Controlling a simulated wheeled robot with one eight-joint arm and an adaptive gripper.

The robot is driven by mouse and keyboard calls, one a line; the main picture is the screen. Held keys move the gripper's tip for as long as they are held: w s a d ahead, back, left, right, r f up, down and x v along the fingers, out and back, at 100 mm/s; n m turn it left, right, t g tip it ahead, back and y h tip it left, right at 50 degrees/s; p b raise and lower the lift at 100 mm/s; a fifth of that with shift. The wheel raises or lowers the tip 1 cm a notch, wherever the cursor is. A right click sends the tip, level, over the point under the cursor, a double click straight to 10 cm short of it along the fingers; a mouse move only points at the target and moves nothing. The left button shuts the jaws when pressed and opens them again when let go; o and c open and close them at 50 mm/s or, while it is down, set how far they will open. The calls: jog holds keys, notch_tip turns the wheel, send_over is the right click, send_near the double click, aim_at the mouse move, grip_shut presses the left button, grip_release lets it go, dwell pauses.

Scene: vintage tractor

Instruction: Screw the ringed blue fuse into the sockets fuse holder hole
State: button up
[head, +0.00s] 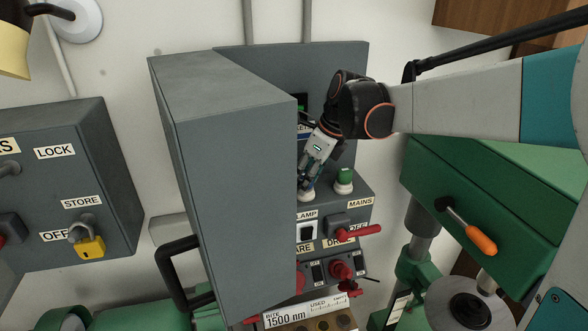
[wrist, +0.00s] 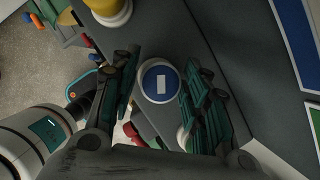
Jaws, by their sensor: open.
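In the wrist view, the blue fuse (wrist: 149,88) shows as a round blue top with a white rectangle and a pale ring around it. It lies between the two spread fingers of my gripper (wrist: 162,78), with a gap visible on each side. In the head view, my gripper (head: 308,182) points down over a white round base (head: 306,196) on the grey panel's ledge. The blue top cannot be made out there. I cannot pick out the sockets fuse holder hole; the open cabinet door and my gripper cover part of the panel.
A green-topped fuse (head: 344,178) stands just right of my gripper. A large grey door (head: 235,190) stands close on the left. A red-handled switch (head: 358,233) sits below. A yellow part (wrist: 107,8) with a pale rim shows at the wrist view's top.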

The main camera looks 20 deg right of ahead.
jog(key=shift+n, duration=0.8)
jog(key=shift+y, duration=0.3)
jog(key=shift+w+n+g, duration=0.1)
jog(key=shift+n+g, duration=0.4)
jog(key=shift+n, duration=0.4)
jog(key=shift+n+g+y, duration=0.3)
jog(key=shift+n, duration=0.5)
jog(key=shift+c, duration=0.2)
jog(key=c, duration=0.5)
